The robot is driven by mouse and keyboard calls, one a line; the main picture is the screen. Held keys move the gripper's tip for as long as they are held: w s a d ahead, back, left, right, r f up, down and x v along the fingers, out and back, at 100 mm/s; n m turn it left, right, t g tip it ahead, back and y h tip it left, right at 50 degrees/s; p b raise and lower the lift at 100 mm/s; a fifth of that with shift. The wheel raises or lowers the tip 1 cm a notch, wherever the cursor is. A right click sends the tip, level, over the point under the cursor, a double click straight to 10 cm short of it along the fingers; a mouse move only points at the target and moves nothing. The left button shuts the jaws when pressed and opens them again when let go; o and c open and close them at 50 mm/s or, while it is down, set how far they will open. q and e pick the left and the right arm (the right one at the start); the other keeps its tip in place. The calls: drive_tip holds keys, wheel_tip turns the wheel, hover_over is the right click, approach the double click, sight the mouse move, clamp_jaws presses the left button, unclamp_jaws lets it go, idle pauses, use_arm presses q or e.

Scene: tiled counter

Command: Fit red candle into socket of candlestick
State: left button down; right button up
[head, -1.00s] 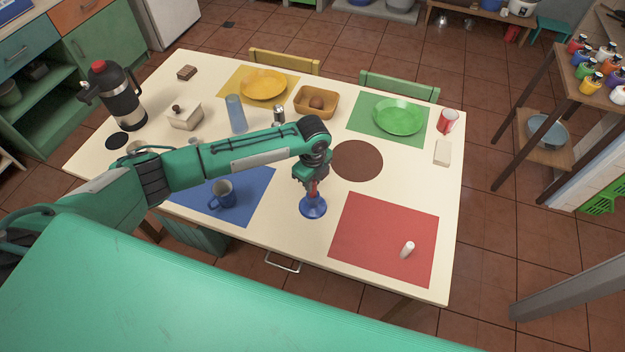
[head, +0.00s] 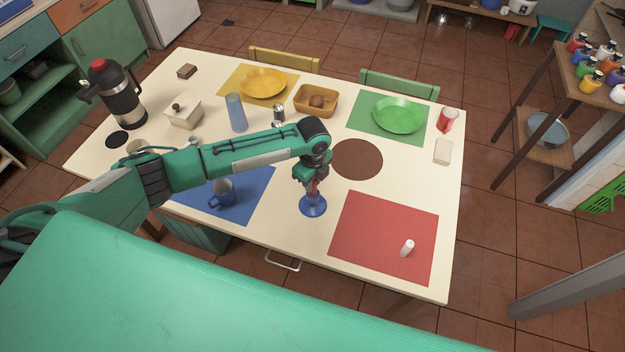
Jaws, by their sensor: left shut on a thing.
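The blue candlestick (head: 313,206) stands upright on the table between the blue and red mats. My left gripper (head: 313,183) is directly above it, pointing down and shut on the red candle (head: 314,188). Only a short red length of the candle shows between the fingers and the candlestick. The candle's lower end is at the top of the candlestick; I cannot tell whether it is inside the socket or just over it. My right gripper is not in view.
A blue mug (head: 222,193) stands on the blue mat to the left. A white candle (head: 407,248) stands on the red mat (head: 370,228) to the right. A brown round mat (head: 357,160) lies behind. The table around the candlestick is clear.

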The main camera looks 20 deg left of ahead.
use_arm(q)
drive_tip(key=shift+f, duration=0.15)
drive_tip(key=c, duration=1.2)
unclamp_jaws()
wheel_tip(320, 180, up, 14)
drive_tip(key=b, duration=0.3)
drive_tip(key=shift+f, duration=0.1)
